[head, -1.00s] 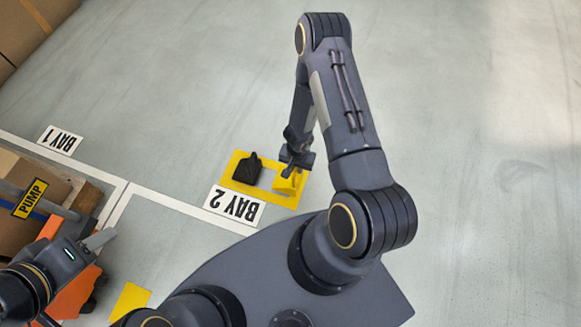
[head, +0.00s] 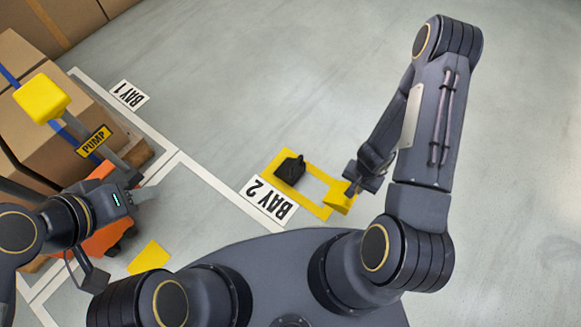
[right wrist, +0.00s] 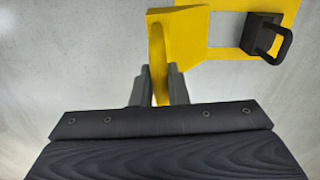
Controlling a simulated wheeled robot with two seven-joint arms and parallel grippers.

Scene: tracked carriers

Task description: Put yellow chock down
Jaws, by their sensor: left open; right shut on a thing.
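The yellow chock (head: 341,203) is in my right gripper (head: 352,188), at the right end of the yellow floor frame (head: 318,210) by the BAY 2 sign. In the right wrist view the chock (right wrist: 157,55) stands between the two fingers (right wrist: 158,88), which are shut on it. It overlaps the frame's edge there; I cannot tell whether it touches the floor. A black chock-like block (head: 290,168) with a handle sits on the frame's other end; it also shows in the right wrist view (right wrist: 262,33). My left gripper (head: 122,235) is open and empty near the orange carrier.
The orange carrier (head: 100,238) with a PUMP label (head: 93,141) and cardboard boxes (head: 50,140) stands at the left. BAY 1 (head: 130,95) and BAY 2 (head: 268,202) signs lie on the floor. A yellow patch (head: 149,257) lies near my base. The floor at right is clear.

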